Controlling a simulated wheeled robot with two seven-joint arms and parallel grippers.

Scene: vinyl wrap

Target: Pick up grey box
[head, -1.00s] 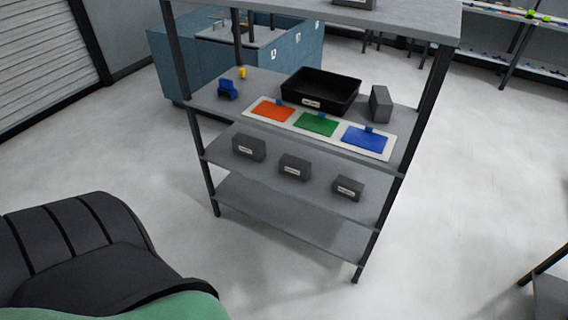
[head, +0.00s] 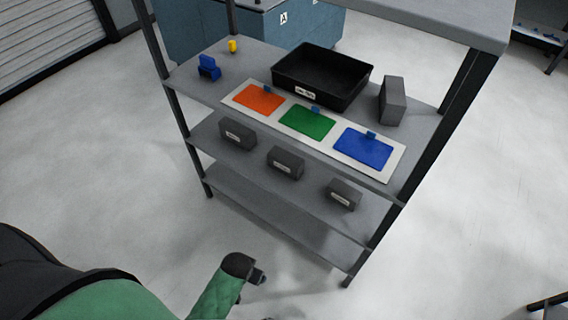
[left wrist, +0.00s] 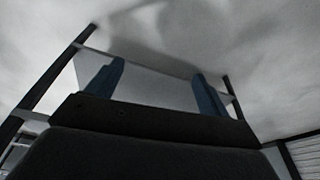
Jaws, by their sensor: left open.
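A plain grey box (head: 393,100) stands upright on the shelf's upper visible level, right of the black bin. Several smaller dark grey boxes with white labels sit on the level below: left (head: 237,134), middle (head: 286,162) and right (head: 344,194). I cannot tell which one the task means. My left arm enters the head view at bottom left, its dark end well short of the shelf. In the left wrist view my left gripper (left wrist: 157,85) has its two fingers wide apart with nothing between them. My right gripper is not in view.
The grey shelf rack (head: 228,93) has dark posts and a top board (head: 440,18). A black bin (head: 322,76), a white board with orange, green and blue mats (head: 307,121), a blue item (head: 208,67) and a yellow item (head: 232,46) sit on it. Floor before it is clear.

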